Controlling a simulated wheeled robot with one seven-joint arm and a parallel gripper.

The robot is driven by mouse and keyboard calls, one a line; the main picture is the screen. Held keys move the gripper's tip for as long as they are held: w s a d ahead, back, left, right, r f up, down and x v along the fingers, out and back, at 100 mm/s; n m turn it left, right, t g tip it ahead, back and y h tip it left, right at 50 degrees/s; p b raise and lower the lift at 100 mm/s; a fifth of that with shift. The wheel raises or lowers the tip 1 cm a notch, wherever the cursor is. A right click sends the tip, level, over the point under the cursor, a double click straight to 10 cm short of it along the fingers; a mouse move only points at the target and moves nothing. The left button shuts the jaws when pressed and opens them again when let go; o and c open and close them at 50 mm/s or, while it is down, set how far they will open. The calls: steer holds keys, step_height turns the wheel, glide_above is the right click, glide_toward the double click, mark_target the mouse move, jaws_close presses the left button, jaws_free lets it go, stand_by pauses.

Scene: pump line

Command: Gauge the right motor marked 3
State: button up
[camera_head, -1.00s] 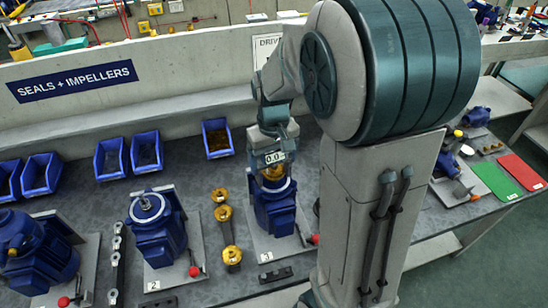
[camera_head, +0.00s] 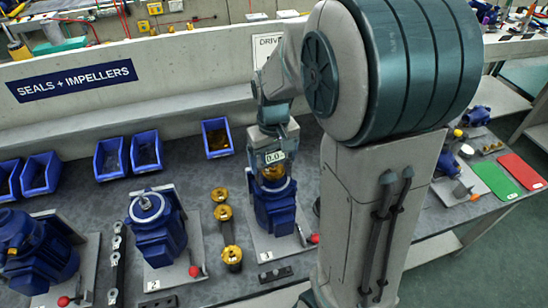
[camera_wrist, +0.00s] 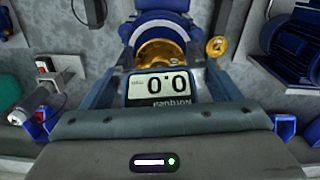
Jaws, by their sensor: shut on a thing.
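The display also shows large in the wrist view (camera_wrist: 162,86), between my two fingers. The motor marked 3 (camera_head: 275,212) is a blue motor on a light plate, with its number tag (camera_head: 265,255) in front. A brass part (camera_head: 272,174) sits at its top, just below the gauge; it shows beyond the gauge in the wrist view (camera_wrist: 160,52). The gauge's lower end is hidden, so I cannot tell whether it touches the motor.
The motor marked 2 (camera_head: 158,235) and another blue motor (camera_head: 35,255) stand to the left. A column of brass parts (camera_head: 228,230) lies between motors 2 and 3. Blue bins (camera_head: 145,150) line the back. A red-knobbed lever (camera_head: 313,239) is beside motor 3.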

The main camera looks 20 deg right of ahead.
steer(key=shift+f, duration=0.2)
stand_by(0.3)
stand_by(0.3)
steer(key=o, duration=1.1)
steer(key=shift+c, duration=0.2)
steer(key=shift+r, duration=0.1)
steer(key=shift+r+p, duration=3.25)
steer(key=shift+r, duration=1.2)
